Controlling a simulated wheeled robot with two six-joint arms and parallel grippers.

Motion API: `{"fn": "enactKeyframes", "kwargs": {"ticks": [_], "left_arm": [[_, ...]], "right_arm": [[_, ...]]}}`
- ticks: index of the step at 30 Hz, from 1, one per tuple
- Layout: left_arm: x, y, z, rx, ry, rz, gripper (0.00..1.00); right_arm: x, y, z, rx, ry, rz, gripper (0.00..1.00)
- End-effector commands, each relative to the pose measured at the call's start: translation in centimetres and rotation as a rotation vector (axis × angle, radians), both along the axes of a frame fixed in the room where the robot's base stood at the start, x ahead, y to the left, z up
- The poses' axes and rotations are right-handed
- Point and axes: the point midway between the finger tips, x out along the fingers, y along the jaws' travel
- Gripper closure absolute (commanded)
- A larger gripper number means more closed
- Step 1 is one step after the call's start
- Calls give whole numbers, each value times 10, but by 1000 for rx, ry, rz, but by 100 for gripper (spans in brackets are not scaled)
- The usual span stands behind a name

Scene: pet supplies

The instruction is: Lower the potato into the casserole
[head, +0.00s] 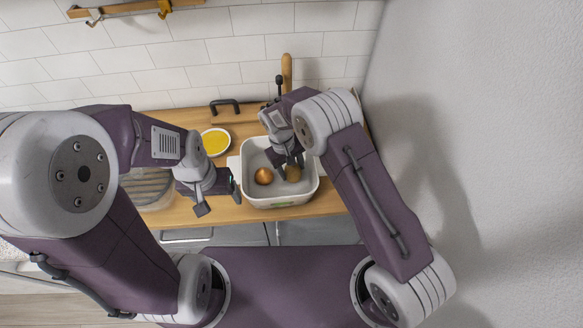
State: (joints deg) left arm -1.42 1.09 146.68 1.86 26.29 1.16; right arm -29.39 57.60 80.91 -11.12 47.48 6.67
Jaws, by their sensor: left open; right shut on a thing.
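The white casserole (281,202) stands on the wooden counter, open at the top. My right gripper (291,165) points down inside the outline of the casserole and is shut on the tan potato (293,174), which is partly hidden by the fingers. I cannot tell whether the potato touches the casserole floor. A round orange-brown thing, seemingly an onion (264,176), lies in the casserole to the left of the potato. My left gripper (220,200) is open and empty, just left of the casserole.
A bowl of yellow contents (215,141) stands behind left of the casserole. A round grey ribbed thing (147,187) is at the counter's left, partly behind my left arm. A wooden board (240,114) is at the back by the tiled wall. A grey wall (480,130) closes the right side.

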Motion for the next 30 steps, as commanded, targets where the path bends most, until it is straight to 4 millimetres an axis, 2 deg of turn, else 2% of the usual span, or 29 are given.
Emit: {"fn": "enactKeyframes", "kwargs": {"ticks": [12,13,15,16,26,30], "left_arm": [[0,0,-2,0,0,0,23],[0,0,-2,0,0,0,23],[0,0,-2,0,0,0,23],[0,0,-2,0,0,0,23],[0,0,-4,0,0,0,23],[0,0,-12,0,0,0,23]], "right_arm": [[0,0,-3,1,-1,0,95],[0,0,-3,1,-1,0,45],[0,0,-3,1,-1,0,25],[0,0,-3,1,-1,0,22],[1,1,-1,1,-2,0,22],[2,6,22,3,-5,0,22]]}}
